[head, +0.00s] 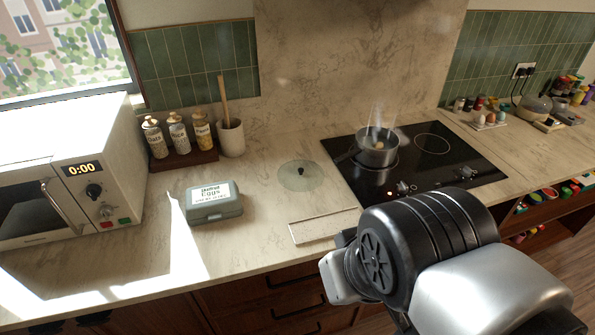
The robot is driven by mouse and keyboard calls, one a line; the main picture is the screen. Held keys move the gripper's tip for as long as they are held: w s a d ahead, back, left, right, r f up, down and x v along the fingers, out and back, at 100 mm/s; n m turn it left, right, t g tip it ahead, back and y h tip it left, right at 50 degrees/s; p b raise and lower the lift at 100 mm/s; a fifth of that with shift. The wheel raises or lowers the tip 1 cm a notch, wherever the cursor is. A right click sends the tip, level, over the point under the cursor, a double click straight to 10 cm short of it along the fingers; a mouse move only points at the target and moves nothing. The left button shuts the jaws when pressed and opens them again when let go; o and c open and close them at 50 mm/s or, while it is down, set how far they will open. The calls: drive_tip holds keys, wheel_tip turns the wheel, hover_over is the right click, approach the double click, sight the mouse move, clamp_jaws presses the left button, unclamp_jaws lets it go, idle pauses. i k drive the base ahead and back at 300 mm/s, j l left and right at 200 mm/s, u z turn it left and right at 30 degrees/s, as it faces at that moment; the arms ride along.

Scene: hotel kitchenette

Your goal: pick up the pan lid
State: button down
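The pan lid (290,182) is a clear glass disc with a small black knob. It lies flat on the pale stone counter, left of the cooktop, with nothing on top of it. A small steel pot (378,157) stands uncovered on the black cooktop, with steam rising and something roundish and tan inside. My arm reaches in from the lower right, and its wrist is in front of the counter, below and right of the lid. My gripper's fingers do not show, so whether it is open or shut is not visible.
A grey-green egg carton (214,203) lies left of the lid. A pale flat board (322,228) lies near the counter's front edge. A utensil crock (231,138), several jars (178,136) and a microwave (62,185) stand farther left. Bare counter surrounds the lid.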

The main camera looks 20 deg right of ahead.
sight(296, 175)
drive_tip(key=i+l, duration=0.4)
drive_tip(key=l, duration=0.15)
drive_tip(key=i+l, duration=0.4)
drive_tip(key=l, duration=0.1)
